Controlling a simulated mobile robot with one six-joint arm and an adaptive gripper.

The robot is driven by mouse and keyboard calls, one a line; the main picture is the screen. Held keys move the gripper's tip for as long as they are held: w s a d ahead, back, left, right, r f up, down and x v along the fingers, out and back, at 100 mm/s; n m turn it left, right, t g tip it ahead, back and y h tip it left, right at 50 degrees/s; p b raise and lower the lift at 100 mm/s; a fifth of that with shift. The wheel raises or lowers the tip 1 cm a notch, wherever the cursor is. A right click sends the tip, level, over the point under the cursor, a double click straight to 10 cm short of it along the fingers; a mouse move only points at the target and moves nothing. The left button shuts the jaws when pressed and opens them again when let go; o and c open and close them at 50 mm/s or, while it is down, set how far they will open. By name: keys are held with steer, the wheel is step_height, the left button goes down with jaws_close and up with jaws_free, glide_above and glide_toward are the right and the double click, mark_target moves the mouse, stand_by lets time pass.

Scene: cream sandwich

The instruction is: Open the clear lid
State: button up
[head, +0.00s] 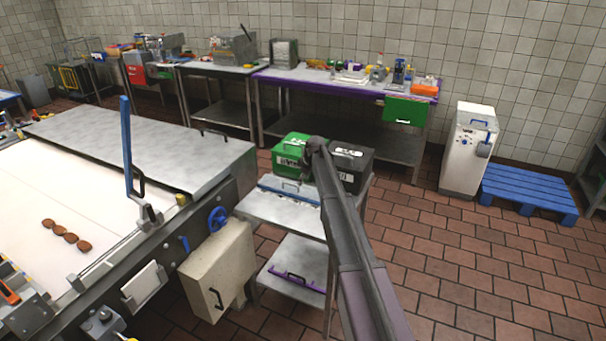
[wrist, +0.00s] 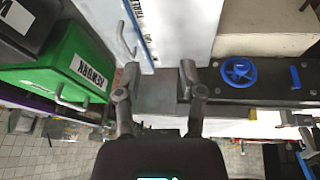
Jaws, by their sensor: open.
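A long pale grey, flat cover (head: 130,140) lies over the far part of the conveyor machine, with a dark handle (head: 213,132) at its right end. It looks closed and is the likeliest clear lid, but I cannot tell if it is see-through. My gripper (wrist: 159,80) is open in the wrist view, its two fingers spread with nothing between them. In the head view my arm's dark end is in front of the bins, right of the cover and apart from it; the fingertips are hidden there.
A green bin (head: 290,147) and a black bin (head: 352,160) stand on a small steel cart (head: 270,212). The machine's side has a blue handwheel (head: 217,218) and a beige box (head: 215,270). A blue lever (head: 127,150) stands upright.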

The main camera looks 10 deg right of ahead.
steer(key=s+a+f+m, duration=0.1)
steer(key=s+m, duration=0.1)
steer(key=s, duration=0.8)
steer(key=shift+s+a+g, duration=0.15)
steer(key=shift+s+g, duration=0.1)
steer(key=shift+g, duration=0.15)
